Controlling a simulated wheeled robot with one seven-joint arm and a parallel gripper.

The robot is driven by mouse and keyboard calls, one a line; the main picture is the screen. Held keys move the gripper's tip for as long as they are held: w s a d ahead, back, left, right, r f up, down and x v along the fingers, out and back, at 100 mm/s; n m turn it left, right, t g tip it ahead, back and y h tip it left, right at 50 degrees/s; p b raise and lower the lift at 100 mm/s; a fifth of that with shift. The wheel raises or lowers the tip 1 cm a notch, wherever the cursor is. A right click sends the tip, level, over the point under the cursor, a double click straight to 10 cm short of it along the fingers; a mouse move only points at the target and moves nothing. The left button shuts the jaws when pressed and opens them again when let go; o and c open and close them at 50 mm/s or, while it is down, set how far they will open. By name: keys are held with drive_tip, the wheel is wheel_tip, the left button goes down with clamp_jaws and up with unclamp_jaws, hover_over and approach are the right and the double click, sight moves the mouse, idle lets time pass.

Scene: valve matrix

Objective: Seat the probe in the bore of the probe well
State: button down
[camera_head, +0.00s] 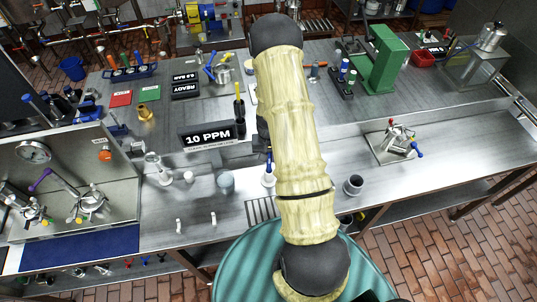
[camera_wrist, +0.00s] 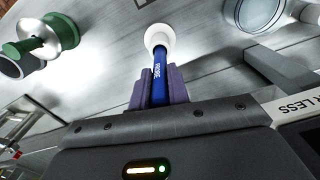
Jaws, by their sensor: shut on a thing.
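In the wrist view, my gripper (camera_wrist: 161,82) is shut on a blue probe (camera_wrist: 159,65) with pale lettering, between two purple fingers. Beyond the fingers, the far end of the probe meets a round white piece (camera_wrist: 160,37). I cannot tell whether this is a holder, the probe well or part of the probe. In the head view, the blue probe (camera_head: 269,158) shows just left of my arm, over a white conical base (camera_head: 268,178). My arm hides most of the gripper there. No bore is clearly visible, and I cannot tell how deep the probe sits.
A "10 PPM" sign (camera_head: 207,136) stands left of my arm. A grey cup (camera_head: 226,181) and a small white cup (camera_head: 188,176) stand on the bench to the left. A dark-topped cup (camera_head: 353,185) stands to the right. A green press (camera_head: 382,60) is behind right.

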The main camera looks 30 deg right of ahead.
drive_tip(key=shift+f, duration=0.2)
drive_tip(key=c, duration=1.3)
unclamp_jaws()
drive_tip(key=shift+c, duration=0.2)
drive_tip(key=shift+r, duration=0.3)
wheel_tip(320, 180, up, 10)
drive_tip(key=b, duration=0.4)
drive_tip(key=shift+r+b, duration=0.2)
drive_tip(key=shift+b, duration=0.2)
drive_tip(key=shift+r, duration=0.7)
